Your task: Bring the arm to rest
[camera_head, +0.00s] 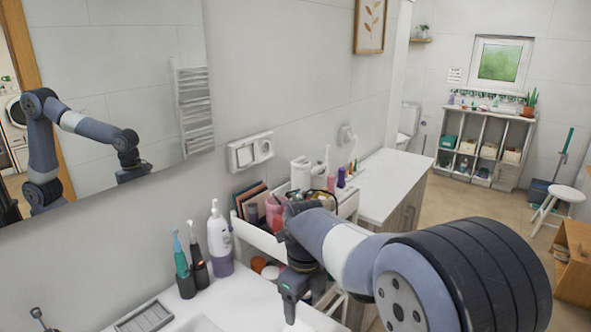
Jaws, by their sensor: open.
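My arm reaches from the lower right of the head view towards the middle. My gripper (293,289) points down at the arm's far end, in front of the cosmetics cart (258,238) and near the right end of the white counter. It is open. I see nothing held in it. The arm and gripper hide part of the cart's front and its lower level.
Electric toothbrushes (184,265) and a white and purple bottle (219,240) stand on the white counter (245,303) to the left. A pink cup (274,212) is in the cart's top. A mirror (120,90) hangs at left. Open floor (470,206) lies at right, with a white stool (567,193).

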